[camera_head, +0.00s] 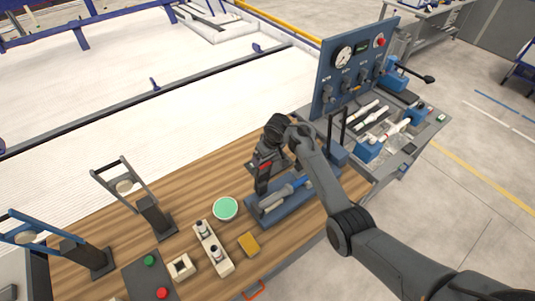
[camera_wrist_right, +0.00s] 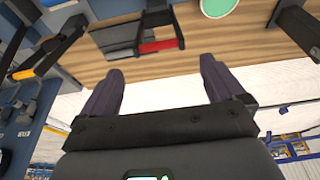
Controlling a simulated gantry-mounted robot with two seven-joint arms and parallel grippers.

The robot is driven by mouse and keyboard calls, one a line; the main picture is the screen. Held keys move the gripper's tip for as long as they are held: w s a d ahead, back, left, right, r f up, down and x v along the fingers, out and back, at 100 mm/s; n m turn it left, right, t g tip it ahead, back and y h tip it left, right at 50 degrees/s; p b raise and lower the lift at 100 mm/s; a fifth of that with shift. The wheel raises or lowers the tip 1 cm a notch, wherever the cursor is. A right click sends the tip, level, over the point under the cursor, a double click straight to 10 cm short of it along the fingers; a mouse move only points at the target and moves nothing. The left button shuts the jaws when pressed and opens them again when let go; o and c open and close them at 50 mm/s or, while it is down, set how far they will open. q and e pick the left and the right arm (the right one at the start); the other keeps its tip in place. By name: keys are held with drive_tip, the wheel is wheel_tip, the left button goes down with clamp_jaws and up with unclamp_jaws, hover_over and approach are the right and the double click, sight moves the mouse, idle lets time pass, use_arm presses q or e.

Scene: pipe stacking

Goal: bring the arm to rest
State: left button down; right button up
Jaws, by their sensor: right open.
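My right arm (camera_head: 345,215) comes in from the lower right and reaches over the wooden table. Its gripper (camera_head: 266,148) is above the far side of the table, near a black stand with a red part (camera_head: 264,165). In the wrist view, the two dark fingers of my right gripper (camera_wrist_right: 160,70) are spread wide with nothing between them. The red part (camera_wrist_right: 158,45) lies beyond the fingertips there, apart from them. A blue tray (camera_head: 262,219) holding grey pipe-like parts (camera_head: 280,197) is below the forearm, which hides some of it. My left gripper is not in view.
A green disc (camera_head: 225,208), a yellow block (camera_head: 249,245) and a pale holder (camera_head: 222,265) lie on the table. Black stands (camera_head: 155,215) rise at left. A blue gauge panel (camera_head: 350,68) and a bench with white pipes (camera_head: 397,130) stand at right.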

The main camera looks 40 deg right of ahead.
drive_tip(key=shift+s+r, duration=0.1)
drive_tip(key=shift+r, duration=0.15)
drive_tip(key=shift+f, duration=0.1)
drive_tip(key=s+a+f+g+p, duration=0.15)
drive_tip(key=s+f+g, duration=0.25)
drive_tip(key=s+f, duration=1.3)
drive_tip(key=s+a+f+n+h, duration=0.1)
drive_tip(key=s+a+f, duration=0.1)
drive_tip(key=s, duration=0.5)
drive_tip(key=s+a+f, duration=0.1)
drive_tip(key=s+f, duration=0.1)
drive_tip(key=s, duration=0.5)
drive_tip(key=s+a+r+p, duration=0.1)
drive_tip(key=s+a+r, duration=0.5)
drive_tip(key=s, duration=0.3)
drive_tip(key=a+r+t, duration=0.2)
drive_tip(key=r, duration=0.6)
drive_tip(key=w+a+r+t+y, duration=0.1)
drive_tip(key=a+r+t, duration=0.1)
drive_tip(key=r, duration=0.6)
drive_tip(key=shift+w+a+r+n, duration=0.15)
drive_tip(key=shift+w+r+n, duration=0.15)
